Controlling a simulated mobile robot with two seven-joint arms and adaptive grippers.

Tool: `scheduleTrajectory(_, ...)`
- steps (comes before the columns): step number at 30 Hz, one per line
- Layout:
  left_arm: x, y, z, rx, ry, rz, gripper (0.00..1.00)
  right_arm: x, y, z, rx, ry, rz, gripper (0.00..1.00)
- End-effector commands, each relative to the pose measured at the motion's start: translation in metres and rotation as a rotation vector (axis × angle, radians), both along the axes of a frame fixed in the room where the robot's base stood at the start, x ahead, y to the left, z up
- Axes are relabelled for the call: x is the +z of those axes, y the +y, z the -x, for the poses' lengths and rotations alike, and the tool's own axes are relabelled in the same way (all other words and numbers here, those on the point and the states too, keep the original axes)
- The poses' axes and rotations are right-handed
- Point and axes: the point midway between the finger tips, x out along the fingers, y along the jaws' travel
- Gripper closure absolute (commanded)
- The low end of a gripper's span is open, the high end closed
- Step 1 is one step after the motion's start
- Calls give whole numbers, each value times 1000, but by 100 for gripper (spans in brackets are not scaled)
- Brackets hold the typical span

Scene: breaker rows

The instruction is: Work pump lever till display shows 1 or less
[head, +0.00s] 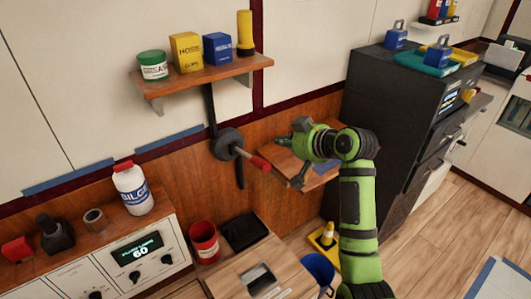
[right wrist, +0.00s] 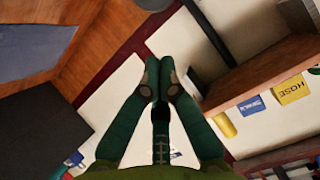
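The pump lever has a round dark hub (head: 226,143) on the wall below the shelf, and its red grip (head: 258,163) points down to the right. The display (head: 139,250) on the white control panel at the lower left shows what looks like 60. My right gripper (head: 284,140) is above and to the right of the red grip, apart from it. In the right wrist view its fingertips (right wrist: 160,75) are drawn together with nothing visible between them. The red grip cannot be made out in that view. My left gripper is not in view.
The wall shelf (head: 205,76) holds a green tin, yellow and blue boxes and a yellow torch. A small wooden ledge (head: 288,165) is below my right gripper. A dark cabinet (head: 390,110) stands to the right. A white bilge bottle (head: 134,188) stands on the panel top.

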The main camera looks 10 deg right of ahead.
Motion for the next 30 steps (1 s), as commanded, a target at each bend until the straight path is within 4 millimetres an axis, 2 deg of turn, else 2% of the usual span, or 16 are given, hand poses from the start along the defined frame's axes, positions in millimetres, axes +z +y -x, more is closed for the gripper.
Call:
scheduleTrajectory(15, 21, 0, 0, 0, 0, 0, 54, -40, 34, -70, 1, 3, 0, 100)
scheduleTrajectory(22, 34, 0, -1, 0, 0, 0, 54, -70, 36, -59, 0, 2, 0, 100)
scheduleTrajectory(30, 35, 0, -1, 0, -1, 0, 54, -79, 36, -57, -1, -1, 3, 100)
